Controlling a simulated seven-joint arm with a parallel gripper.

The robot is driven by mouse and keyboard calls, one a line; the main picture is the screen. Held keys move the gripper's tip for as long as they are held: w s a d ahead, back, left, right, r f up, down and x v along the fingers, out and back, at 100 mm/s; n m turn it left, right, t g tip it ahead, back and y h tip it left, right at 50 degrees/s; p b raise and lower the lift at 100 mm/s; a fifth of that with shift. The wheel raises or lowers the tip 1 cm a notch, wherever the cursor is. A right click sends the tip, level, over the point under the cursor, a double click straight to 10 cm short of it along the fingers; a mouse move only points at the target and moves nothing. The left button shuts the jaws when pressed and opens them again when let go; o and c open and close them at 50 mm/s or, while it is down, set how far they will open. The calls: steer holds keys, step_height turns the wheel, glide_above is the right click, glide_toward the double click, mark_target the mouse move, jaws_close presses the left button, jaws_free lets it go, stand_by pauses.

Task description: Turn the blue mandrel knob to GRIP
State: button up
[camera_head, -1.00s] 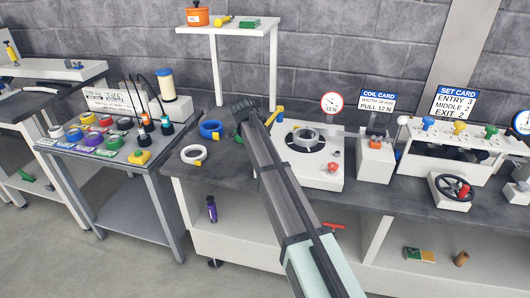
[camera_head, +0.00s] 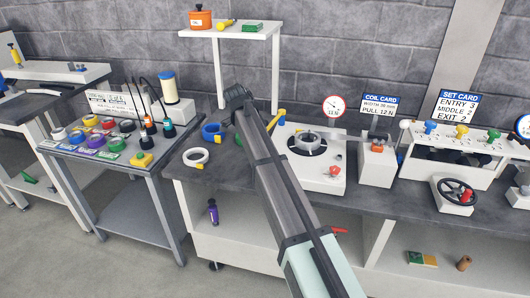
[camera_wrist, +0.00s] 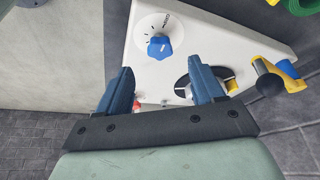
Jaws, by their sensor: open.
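The blue mandrel knob (camera_wrist: 159,46) sits on a round white dial plate with dark markings, fixed to a white unit (camera_wrist: 205,38) in the wrist view. In the head view the white unit (camera_head: 316,181) stands on the bench with a dark round mandrel plate (camera_head: 306,146). My arm crosses in front; the knob and fingertips cannot be made out there.
A small red part (camera_wrist: 137,105) shows near the left finger. A coil card post (camera_head: 377,164) stands right of the unit.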

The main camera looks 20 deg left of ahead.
steer(key=v, duration=0.7)
steer(key=shift+a+r, duration=0.15)
steer(key=shift+r, duration=0.15)
steer(key=shift+s+f, duration=0.1)
